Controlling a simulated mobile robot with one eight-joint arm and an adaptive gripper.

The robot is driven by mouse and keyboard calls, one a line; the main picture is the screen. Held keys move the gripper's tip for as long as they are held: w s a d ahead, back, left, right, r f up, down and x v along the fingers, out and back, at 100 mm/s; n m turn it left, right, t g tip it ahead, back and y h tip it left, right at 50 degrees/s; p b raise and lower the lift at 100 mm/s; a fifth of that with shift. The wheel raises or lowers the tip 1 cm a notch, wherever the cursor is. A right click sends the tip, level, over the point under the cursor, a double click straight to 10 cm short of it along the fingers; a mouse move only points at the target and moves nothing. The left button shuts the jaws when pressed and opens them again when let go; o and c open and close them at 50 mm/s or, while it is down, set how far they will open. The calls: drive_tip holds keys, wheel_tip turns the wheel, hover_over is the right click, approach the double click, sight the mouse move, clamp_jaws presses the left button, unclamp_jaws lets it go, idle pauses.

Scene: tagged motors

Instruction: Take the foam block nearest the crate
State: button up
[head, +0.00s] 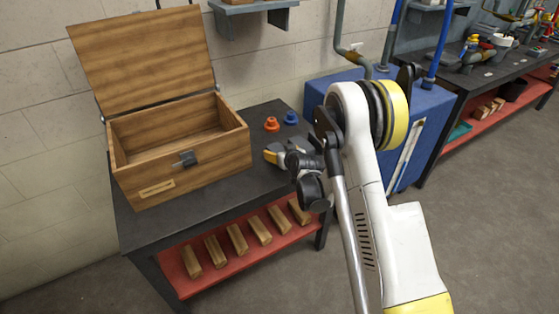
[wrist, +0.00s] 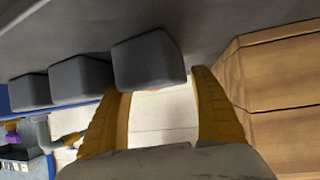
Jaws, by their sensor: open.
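Three grey foam blocks stand in a row on the dark tabletop in the wrist view. The one nearest the wooden crate (wrist: 275,75) is the right-hand block (wrist: 148,62); the middle block (wrist: 80,78) and the left block (wrist: 30,91) are farther off. My gripper (wrist: 162,84) is open, its yellow fingers pointing at the nearest block, which lies by the left fingertip. I cannot tell whether they touch. In the head view the crate (head: 205,151) stands open on the table's left, and my gripper (head: 270,156) is right of it. My arm and gripper largely hide the blocks there.
An orange part (head: 271,124) and a blue part (head: 291,118) stand at the table's back. Several wooden blocks lie on the red lower shelf (head: 215,284). A blue cabinet (head: 415,120) stands behind my arm. The tabletop (head: 150,222) in front of the crate is clear.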

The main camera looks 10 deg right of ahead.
drive_tip(key=shift+w, duration=0.15)
drive_tip(key=c, duration=0.8)
